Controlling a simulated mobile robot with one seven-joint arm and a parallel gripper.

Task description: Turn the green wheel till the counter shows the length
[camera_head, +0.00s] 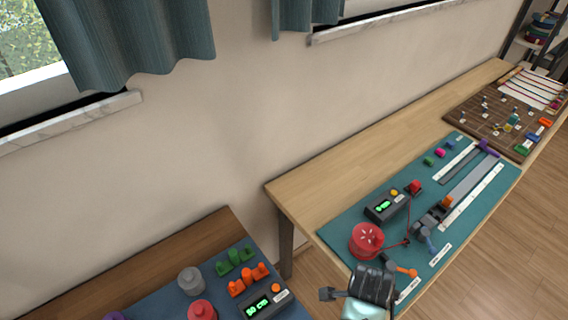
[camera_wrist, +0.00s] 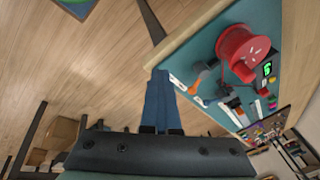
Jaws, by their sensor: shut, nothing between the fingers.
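No green wheel can be made out in either view. A red spool-like wheel (camera_head: 366,240) stands on the teal mat (camera_head: 345,226); it is large in the wrist view (camera_wrist: 240,52). Beside it is a dark counter box (camera_head: 385,207) with a lit green display; its digits are too small to read surely. A red cord runs from near the spool to a small red part by the counter. My gripper (camera_wrist: 160,92) shows blue fingers closed together, empty, above the floor beside the table edge. In the head view my dark wrist is at the bottom, near the mat's front edge.
An orange-handled part (camera_head: 406,271) lies near the mat's front edge, close to my wrist. A slide with white scales (camera_head: 471,196) lies farther right. Another display box (camera_head: 265,301), apparently reading 50 CM, stands on the left table by orange and green hooks (camera_head: 235,259).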

